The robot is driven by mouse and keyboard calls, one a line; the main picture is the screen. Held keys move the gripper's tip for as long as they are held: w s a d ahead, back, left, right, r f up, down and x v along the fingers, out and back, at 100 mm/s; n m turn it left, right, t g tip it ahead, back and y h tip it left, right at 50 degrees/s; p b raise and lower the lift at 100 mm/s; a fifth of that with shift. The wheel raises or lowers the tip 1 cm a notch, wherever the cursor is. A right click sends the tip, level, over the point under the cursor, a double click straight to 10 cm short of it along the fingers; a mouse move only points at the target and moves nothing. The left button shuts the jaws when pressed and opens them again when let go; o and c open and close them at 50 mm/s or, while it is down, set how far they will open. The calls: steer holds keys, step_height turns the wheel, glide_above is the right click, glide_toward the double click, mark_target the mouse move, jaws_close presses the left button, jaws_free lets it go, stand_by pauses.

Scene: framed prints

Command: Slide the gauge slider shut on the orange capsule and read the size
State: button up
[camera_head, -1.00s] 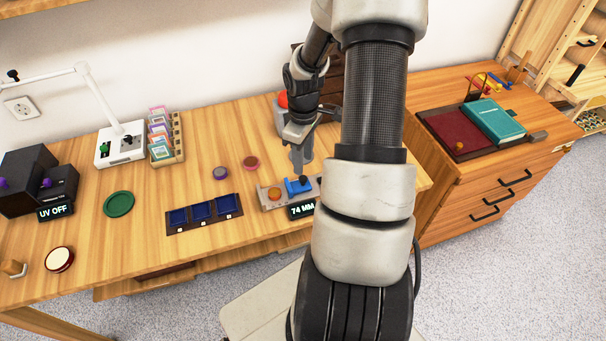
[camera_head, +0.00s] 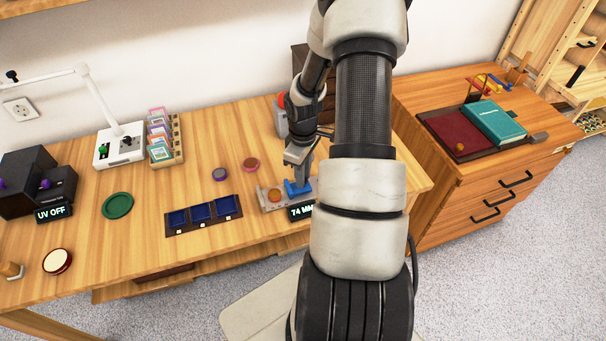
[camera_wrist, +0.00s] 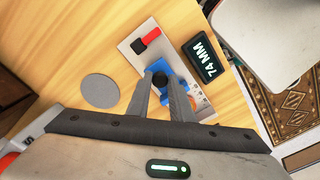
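The gauge (camera_head: 268,207) is a pale plate near the table's front edge. The orange capsule (camera_head: 274,195) lies on its left part in the head view. The blue slider (camera_head: 293,190) stands to its right, with a visible gap between them. In the wrist view the slider (camera_wrist: 178,84) carries a black knob (camera_wrist: 160,78). My gripper (camera_wrist: 161,76) is lowered over the slider, its two fingers apart, one on each side of the knob. Contact with the knob is hard to make out. The display (camera_wrist: 203,59) reads 74 MM.
A tray with blue compartments (camera_head: 180,229) lies left of the gauge. Two small discs (camera_head: 220,174) (camera_head: 250,164) lie behind it. A red and black piece (camera_wrist: 147,39) sits at the gauge's other end. A green disc (camera_head: 118,205) lies farther left, with bare table around it.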

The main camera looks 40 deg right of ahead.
mark_target(292, 189)
steer(key=shift+w+a+b, duration=0.2)
steer(key=shift+w+a, duration=0.1)
steer(key=shift+a, duration=0.6)
steer(key=shift+w+a+b, duration=0.15)
steer(key=shift+w+a, duration=0.1)
steer(key=shift+a, duration=0.6)
steer(key=o, duration=0.8)
steer(key=shift+r, duration=0.1)
step_height(292, 189, up, 17)
steer(key=shift+r+p, duration=0.15)
steer(key=shift+p, duration=0.85)
